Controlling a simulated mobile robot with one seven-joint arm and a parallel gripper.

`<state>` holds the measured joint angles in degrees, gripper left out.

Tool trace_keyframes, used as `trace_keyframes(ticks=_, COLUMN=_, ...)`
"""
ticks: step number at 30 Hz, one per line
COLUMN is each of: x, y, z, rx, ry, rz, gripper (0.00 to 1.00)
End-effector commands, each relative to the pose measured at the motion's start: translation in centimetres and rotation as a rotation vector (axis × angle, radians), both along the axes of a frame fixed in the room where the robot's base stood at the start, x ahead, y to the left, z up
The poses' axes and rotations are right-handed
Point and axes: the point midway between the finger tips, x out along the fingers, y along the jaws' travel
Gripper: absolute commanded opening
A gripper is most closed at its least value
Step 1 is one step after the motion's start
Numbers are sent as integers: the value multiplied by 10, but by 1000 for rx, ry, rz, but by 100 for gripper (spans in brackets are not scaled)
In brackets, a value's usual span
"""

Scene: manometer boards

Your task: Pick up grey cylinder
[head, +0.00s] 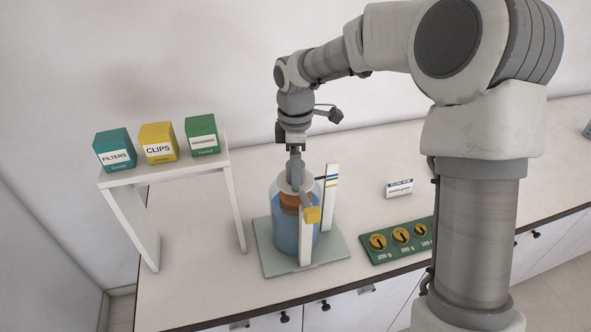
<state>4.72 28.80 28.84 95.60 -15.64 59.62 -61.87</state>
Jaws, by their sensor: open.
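My gripper (295,178) points down at the mouth of a clear jar (281,228), with its fingertips at or just inside the opening. The jar holds blue liquid and an orange-brown piece (290,201) in its upper part. I cannot make out a separate grey cylinder; the grey shape at the jar's mouth blends with my fingers. The gap between the fingers is too small to see clearly, and nothing is visibly held.
The jar stands on a grey-green plate (265,259), beside a striped white post (331,190) and a yellow block (312,215). A green board (380,258) with brass pieces lies to the right. A white shelf (185,170) with boxes stands left. The counter between shelf and plate is clear.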

Motion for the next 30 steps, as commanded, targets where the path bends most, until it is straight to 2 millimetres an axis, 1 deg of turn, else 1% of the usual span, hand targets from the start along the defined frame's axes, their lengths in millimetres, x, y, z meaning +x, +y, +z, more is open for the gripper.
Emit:
trace_keyframes(ticks=7, x=0, y=0, z=-2, rx=0, ry=-2, rz=0, gripper=88)
trace_keyframes(ticks=11, x=0, y=0, z=-2, rx=0, ry=-1, rz=-1, gripper=65)
trace_keyframes(ticks=12, x=0, y=0, z=-2, rx=0, ry=-1, rz=-1, gripper=57)
trace_keyframes(ticks=14, x=0, y=0, z=-2, rx=0, ry=-1, rz=-1, gripper=47)
trace_keyframes(ticks=15, x=0, y=0, z=-2, rx=0, ry=-1, rz=-1, gripper=39)
trace_keyframes(ticks=17, x=0, y=0, z=-2, rx=0, ry=-1, rz=-1, gripper=29)
trace_keyframes(ticks=18, x=0, y=0, z=-2, rx=0, ry=-1, rz=-1, gripper=21)
trace_keyframes(ticks=20, x=0, y=0, z=-2, rx=0, ry=-1, rz=-1, gripper=11)
trace_keyframes(ticks=21, x=0, y=0, z=-2, rx=0, ry=-1, rz=-1, gripper=3)
trace_keyframes(ticks=22, x=0, y=0, z=-2, rx=0, ry=-1, rz=-1, gripper=0)
trace_keyframes(ticks=30, x=0, y=0, z=-1, rx=0, ry=-2, rz=-1, gripper=0)
